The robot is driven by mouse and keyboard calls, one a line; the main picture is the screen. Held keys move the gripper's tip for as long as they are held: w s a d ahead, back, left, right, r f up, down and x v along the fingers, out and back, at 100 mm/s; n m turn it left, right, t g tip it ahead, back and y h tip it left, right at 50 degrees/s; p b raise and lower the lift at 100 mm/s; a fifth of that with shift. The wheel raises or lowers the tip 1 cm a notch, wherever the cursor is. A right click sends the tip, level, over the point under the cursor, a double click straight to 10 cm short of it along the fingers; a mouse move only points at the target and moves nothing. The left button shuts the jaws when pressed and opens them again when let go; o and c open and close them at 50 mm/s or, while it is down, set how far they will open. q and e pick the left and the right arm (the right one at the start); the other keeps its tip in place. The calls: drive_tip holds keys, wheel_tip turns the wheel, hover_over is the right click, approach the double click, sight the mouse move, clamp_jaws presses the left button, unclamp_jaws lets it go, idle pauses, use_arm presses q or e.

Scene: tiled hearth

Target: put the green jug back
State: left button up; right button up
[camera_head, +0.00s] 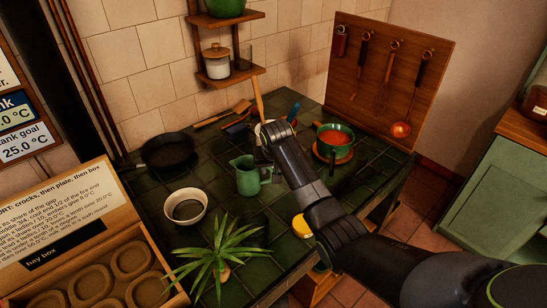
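The green jug (247,177) stands upright on the dark green tiled hearth, near its middle, with its handle side to the right. My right gripper (266,158) reaches in from the right and is at the jug's upper right, by the handle. Its fingertips are small and dark here, so I cannot tell if they are open, shut or touching the handle. My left gripper is not in view.
A white bowl (186,206), a dark pan (168,151) and a green pot of red food (335,141) stand on the hearth (215,160). A spiky plant (221,256) is in front. Shelves (230,74) are behind; a utensil board (372,75) is at back right.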

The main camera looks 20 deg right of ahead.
drive_tip(key=v, duration=0.7)
drive_tip(key=shift+s+r, duration=0.1)
